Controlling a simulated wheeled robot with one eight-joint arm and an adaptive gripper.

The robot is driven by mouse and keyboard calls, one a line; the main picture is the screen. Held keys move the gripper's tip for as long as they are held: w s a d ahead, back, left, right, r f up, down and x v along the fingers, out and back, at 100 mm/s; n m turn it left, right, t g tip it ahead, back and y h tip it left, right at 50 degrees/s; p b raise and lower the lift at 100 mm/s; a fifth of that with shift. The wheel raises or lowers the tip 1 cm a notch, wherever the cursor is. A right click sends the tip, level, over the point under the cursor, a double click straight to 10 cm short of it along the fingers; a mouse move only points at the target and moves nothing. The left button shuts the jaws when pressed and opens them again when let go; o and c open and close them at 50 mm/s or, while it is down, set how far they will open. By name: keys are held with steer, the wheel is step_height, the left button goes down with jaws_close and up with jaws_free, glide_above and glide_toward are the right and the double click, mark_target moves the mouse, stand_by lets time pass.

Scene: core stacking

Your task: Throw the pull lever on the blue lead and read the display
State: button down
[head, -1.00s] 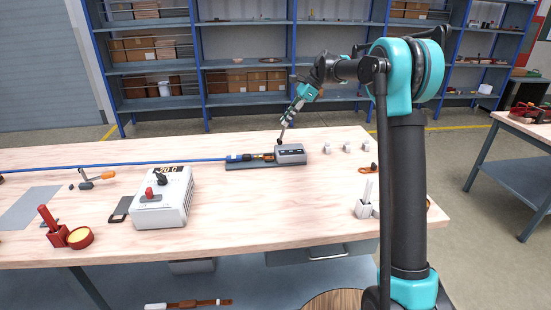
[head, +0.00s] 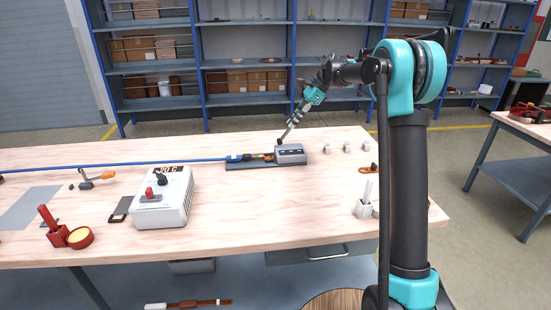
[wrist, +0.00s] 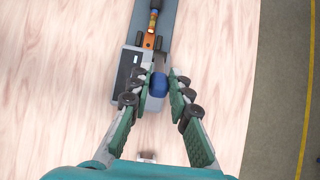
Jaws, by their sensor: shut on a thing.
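A grey box (head: 291,151) sits at the right end of a dark base plate (head: 240,166) on the bench. The blue lead (head: 120,163) comes in from the left to a connector on that plate. In the wrist view the grey box (wrist: 154,101) has a dark display strip (wrist: 126,69), with no readable figures. A rounded blue knob (wrist: 158,85), seemingly the lever's end, is between my fingers. My gripper (head: 283,138) is shut on it above the box; it also shows in the wrist view (wrist: 159,84). The lever's shaft is hidden below the knob.
A clamp with an orange handle (head: 103,175), a red holder (head: 78,235) and small white blocks (head: 348,147) also stand on the bench. The bench's middle front is clear.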

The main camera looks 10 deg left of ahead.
steer(key=shift+d, duration=0.1)
steer(key=shift+w+d+f, duration=0.2)
steer(key=shift+d+f, duration=0.3)
steer(key=shift+d, duration=0.05)
steer(key=shift+w+d+f, duration=0.15)
steer(key=shift+d+f, duration=0.3)
steer(key=shift+d, duration=0.05)
steer(key=shift+w+d+f, duration=0.1)
steer(key=shift+d+f, duration=0.25)
steer(key=shift+f, duration=0.2)
steer(key=c, duration=1.8)
jaws_free()
steer(key=shift+d+f, duration=0.1)
steer(key=shift+f, duration=0.05)
steer(key=shift+c, duration=0.2)
steer(key=o, duration=0.5)
